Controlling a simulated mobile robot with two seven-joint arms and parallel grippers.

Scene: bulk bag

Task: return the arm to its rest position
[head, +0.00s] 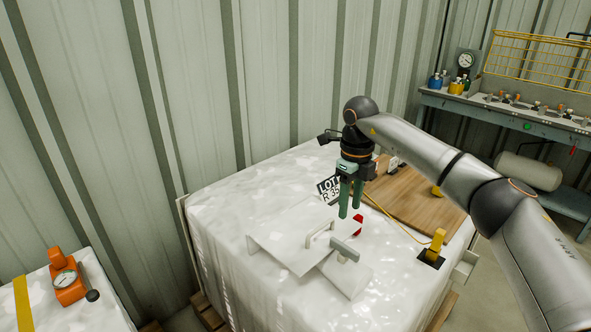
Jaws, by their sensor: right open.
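My right arm reaches in from the right, over the white bulk bag (228,258). My right gripper (350,212) points down with its two green fingers a small gap apart, and I see nothing held between them. It hangs above the bag's top, near a small red object (358,224) and a white plate-like piece (280,240) with handles. I cannot tell whether the fingertips touch anything. My left gripper is not in view.
A brown board (415,205) lies on the bag's right part, with a yellow-and-black item (433,250) near its front. A second white surface (100,300) at the lower left bears an orange gauge device (66,282). A workbench (480,107) stands at the back right by the corrugated wall.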

